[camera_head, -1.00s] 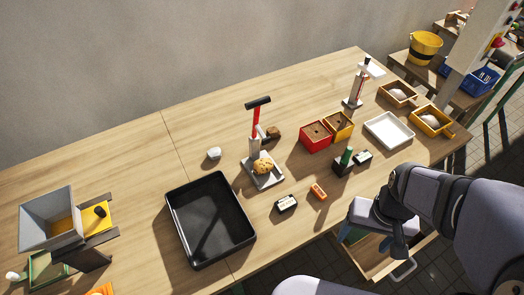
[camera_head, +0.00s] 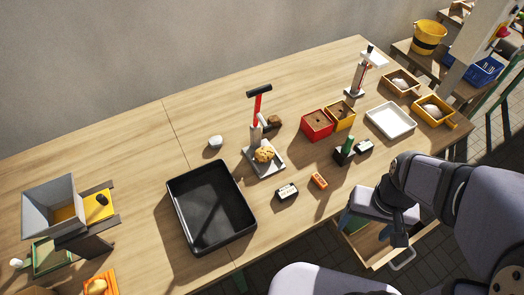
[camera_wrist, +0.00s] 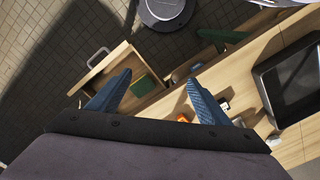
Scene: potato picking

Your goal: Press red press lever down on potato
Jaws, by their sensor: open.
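The press stands on the table in the head view, with a pale metal base plate (camera_head: 270,171) and a red lever (camera_head: 257,106) with a black crossbar handle. The lever stands upright, raised above the plate. A brown potato (camera_head: 264,155) sits on the plate, in front of the lever's post. My gripper (camera_wrist: 159,78) shows in the wrist view with its two blue fingers wide apart and nothing between them. It is out over the table's front edge, right of and well away from the press. The wrist view does not clearly show the press.
A black tray (camera_head: 247,229) lies left of the press. A white block (camera_head: 287,192) and an orange block (camera_head: 319,181) lie in front and to the right. Red (camera_head: 317,136) and yellow (camera_head: 341,125) boxes stand behind right. An open drawer (camera_wrist: 105,74) juts out below the gripper.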

